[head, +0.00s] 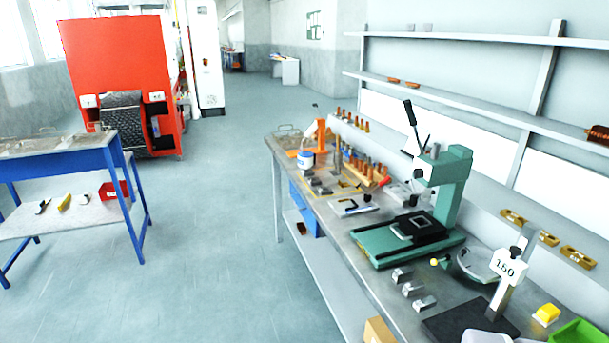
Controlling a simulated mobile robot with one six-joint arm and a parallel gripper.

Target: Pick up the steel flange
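I cannot make out a steel flange for certain in the head view. Several small grey metal pieces, such as a block (424,303), stand in a short row on the workbench (355,236) in front of the green press (452,190). A round grey metal part (478,266) sits right of the press, partly hidden by a post with a white "150" tag (505,265); I cannot tell what it is. More small grey pieces (318,187) lie farther back on the bench. My gripper is not in view.
A blue-framed table (118,160) stands at the left, with a red bin (112,190) on its lower shelf. A red mesh-belt machine (120,60) stands behind it. Wall shelves (480,38) overhang the workbench. The floor (205,230) between table and bench is clear.

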